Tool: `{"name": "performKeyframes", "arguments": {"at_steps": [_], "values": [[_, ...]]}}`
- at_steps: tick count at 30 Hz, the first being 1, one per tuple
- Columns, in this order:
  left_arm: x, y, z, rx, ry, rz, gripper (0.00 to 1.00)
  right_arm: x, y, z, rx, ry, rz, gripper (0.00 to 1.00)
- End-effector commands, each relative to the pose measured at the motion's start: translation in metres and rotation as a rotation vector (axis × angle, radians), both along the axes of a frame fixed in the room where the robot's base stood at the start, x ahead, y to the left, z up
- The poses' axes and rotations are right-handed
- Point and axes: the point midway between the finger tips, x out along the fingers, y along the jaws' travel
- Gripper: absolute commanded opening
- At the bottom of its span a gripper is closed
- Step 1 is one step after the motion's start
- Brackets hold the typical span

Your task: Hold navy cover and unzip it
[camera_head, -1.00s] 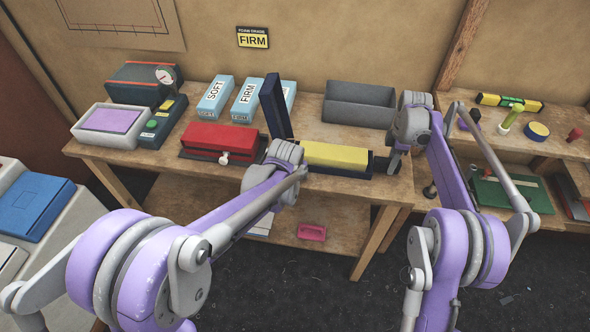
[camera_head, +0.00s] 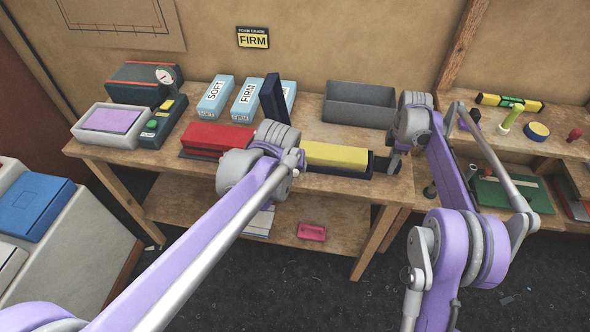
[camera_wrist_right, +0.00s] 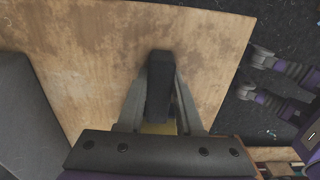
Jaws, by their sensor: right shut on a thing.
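The navy cover (camera_head: 322,172) lies on the wooden table with yellow foam (camera_head: 336,156) showing in its top. A navy flap (camera_head: 272,97) stands upright at its left end. My right gripper (camera_head: 394,161) is at the cover's right end. In the right wrist view, my right gripper (camera_wrist_right: 160,62) is shut on a dark piece (camera_wrist_right: 159,88), seemingly the cover's end. My left arm reaches across the cover's left end, and its wrist hides that part. My left gripper's fingers are hidden behind the wrist. I cannot make out the zip or its pull.
A red block (camera_head: 214,138) is left of my left wrist. Blue SOFT (camera_head: 215,99) and FIRM (camera_head: 247,100) boxes stand behind. An empty grey bin (camera_head: 359,104) is at the back right. A pink item (camera_head: 311,232) lies on the lower shelf.

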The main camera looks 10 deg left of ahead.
Motion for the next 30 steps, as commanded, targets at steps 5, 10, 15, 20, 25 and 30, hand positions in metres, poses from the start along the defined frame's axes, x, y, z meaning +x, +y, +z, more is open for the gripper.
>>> {"name": "performKeyframes", "arguments": {"at_steps": [5,10,15,20,25,30], "values": [[0.0,0.0,0.0,0.0,0.0,0.0,0.67,0.0,0.0,0.0,0.001,0.0,0.0,0.0],[0.0,0.0,0.0,0.0,0.0,-0.001,0.67,0.0,0.0,0.0,0.001,0.0,0.0,0.63],[0.0,0.0,0.0,0.0,0.0,-0.001,0.67,0.0,0.0,0.0,0.0,0.0,0.0,0.7],[0.0,0.0,0.0,0.0,0.0,-0.001,0.67,0.0,0.0,0.001,0.0,0.0,0.0,0.7],[0.0,0.0,0.0,0.0,0.0,-0.001,0.67,0.0,0.0,0.016,0.0,0.0,0.0,0.7],[0.0,0.0,0.0,0.0,0.0,-0.001,0.67,0.0,0.0,0.052,0.0,0.0,0.0,0.7]]}}
